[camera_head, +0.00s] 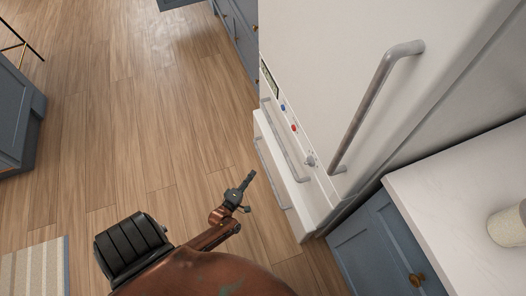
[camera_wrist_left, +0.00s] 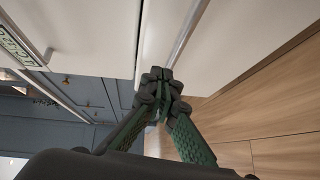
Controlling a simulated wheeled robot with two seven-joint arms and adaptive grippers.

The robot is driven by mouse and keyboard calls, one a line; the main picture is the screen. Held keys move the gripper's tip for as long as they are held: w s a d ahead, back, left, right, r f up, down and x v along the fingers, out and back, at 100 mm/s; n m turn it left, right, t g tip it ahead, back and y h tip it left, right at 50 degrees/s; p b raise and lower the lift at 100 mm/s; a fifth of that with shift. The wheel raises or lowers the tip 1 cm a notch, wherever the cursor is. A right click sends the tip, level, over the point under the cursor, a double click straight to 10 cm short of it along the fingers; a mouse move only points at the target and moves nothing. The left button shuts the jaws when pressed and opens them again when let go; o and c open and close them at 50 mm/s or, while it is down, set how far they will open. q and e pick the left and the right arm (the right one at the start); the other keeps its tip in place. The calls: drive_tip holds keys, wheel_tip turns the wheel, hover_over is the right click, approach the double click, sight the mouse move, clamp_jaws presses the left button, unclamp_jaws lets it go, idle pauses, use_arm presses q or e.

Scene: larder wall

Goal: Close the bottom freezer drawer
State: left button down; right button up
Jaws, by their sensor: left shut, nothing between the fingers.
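The white fridge-freezer (camera_head: 350,60) stands at the right of the head view, seen from above. Low on its front, a white freezer drawer (camera_head: 301,194) juts out past the panel above it. I cannot tell how far it is open. Bar handles (camera_head: 286,155) run along the low fronts. My left gripper (camera_head: 250,176) is shut and empty, left of the drawer front, apparently with a small gap. In the left wrist view, the shut fingers (camera_wrist_left: 161,82) point at a white front (camera_wrist_left: 235,40) with a long grey handle (camera_wrist_left: 186,32); contact is unclear. My right gripper is out of view.
A blue cabinet (camera_head: 365,250) with a white worktop (camera_head: 450,185) stands right of the fridge. More blue cabinets (camera_head: 235,35) stand beyond it, and another unit (camera_head: 18,115) is at the far left. Wooden floor (camera_head: 140,120) between them is clear. A striped rug (camera_head: 40,270) lies lower left.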

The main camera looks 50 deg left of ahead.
use_arm(q)
drive_tip(key=a+r+n+y, duration=0.1)
drive_tip(key=a+n+y, duration=0.1)
drive_tip(key=a, duration=0.1)
drive_tip(key=b, duration=0.3)
approach(267, 144)
drive_tip(key=w+a+f, duration=0.1)
drive_tip(key=a+f, duration=0.1)
drive_tip(key=a, duration=0.2)
drive_tip(key=w, duration=0.2)
drive_tip(key=w+d+b, duration=0.1)
drive_tip(key=shift+w+r, duration=0.25)
drive_tip(key=shift+r, duration=0.1)
drive_tip(key=shift+w+d+r, duration=0.1)
drive_tip(key=shift+w+d, duration=0.15)
drive_tip(key=shift+w, duration=0.25)
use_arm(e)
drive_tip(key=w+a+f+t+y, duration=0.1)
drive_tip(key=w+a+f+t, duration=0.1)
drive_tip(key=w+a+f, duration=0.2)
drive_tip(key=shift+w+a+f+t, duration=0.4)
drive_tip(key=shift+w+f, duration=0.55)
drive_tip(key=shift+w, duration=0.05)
use_arm(q)
drive_tip(key=shift+w, duration=0.1)
